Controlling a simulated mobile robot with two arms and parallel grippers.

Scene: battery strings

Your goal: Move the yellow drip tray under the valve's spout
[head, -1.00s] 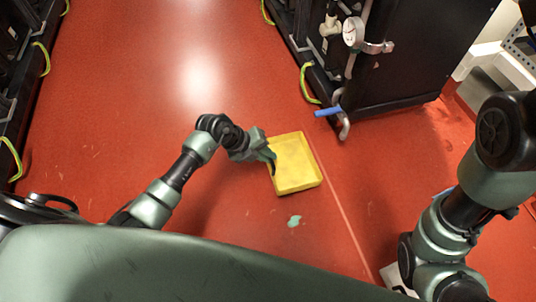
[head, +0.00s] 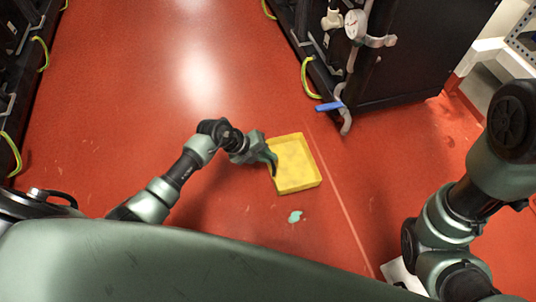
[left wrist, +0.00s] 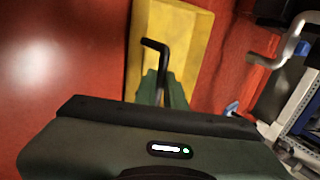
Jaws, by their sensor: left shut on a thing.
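The yellow drip tray (head: 296,183) lies on the red floor in the head view, shallow and rectangular. My left gripper (head: 271,158) is shut on its left edge. In the left wrist view the tray (left wrist: 185,35) lies beyond my green fingers (left wrist: 153,88), with a dark bent bar between them and the tray. The valve has a blue lever (head: 329,106) and a grey curved spout (head: 346,125), right of and beyond the tray. The tray is apart from the spout, not under it. My right arm is at the right edge; its gripper is not visible.
A dark cabinet (head: 425,55) stands behind the valve, with a round gauge (head: 355,25) on the pipe. Dark racks (head: 18,70) line the left. A small greenish spot (head: 295,216) marks the floor near the tray. Open red floor lies between tray and valve.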

